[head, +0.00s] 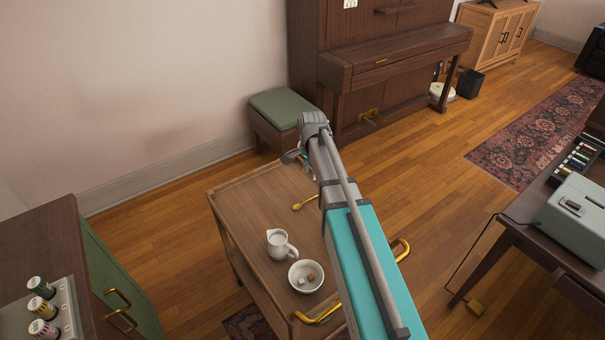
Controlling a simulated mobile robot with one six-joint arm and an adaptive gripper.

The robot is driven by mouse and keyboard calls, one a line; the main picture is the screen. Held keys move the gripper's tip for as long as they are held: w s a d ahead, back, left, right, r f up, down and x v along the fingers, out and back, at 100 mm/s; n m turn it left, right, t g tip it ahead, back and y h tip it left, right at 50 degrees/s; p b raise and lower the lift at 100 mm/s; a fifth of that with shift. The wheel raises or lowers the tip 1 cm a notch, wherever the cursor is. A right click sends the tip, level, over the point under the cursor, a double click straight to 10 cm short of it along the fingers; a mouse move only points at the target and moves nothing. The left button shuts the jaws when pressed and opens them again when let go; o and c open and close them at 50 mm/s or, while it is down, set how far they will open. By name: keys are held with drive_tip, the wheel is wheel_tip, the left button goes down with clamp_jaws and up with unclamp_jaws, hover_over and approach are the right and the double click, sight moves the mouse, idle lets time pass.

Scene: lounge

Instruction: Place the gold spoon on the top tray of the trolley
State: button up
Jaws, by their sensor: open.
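The gold spoon (304,202) appears to lie on the wooden top tray of the trolley (245,197), towards its right side and next to my arm. A white jug (280,244) and a white bowl (306,276) with small brown and white lumps also stand on this tray. My gripper (290,157) is open and seen small near the far edge of the trolley, beyond the spoon in the picture. Nothing shows between its fingers. My arm hides the right part of the tray.
A green-topped stool (281,107) and a piano (395,68) stand behind the trolley. A table with a grey-green machine (575,220) is at the right. Floor is clear between trolley and table.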

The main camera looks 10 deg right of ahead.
drive_tip(key=shift+s, duration=0.1)
idle(0.5)
drive_tip(key=s+a+n, duration=0.3)
drive_tip(key=s+n, duration=1)
drive_tip(key=s, duration=0.5)
drive_tip(key=shift+s, duration=0.1)
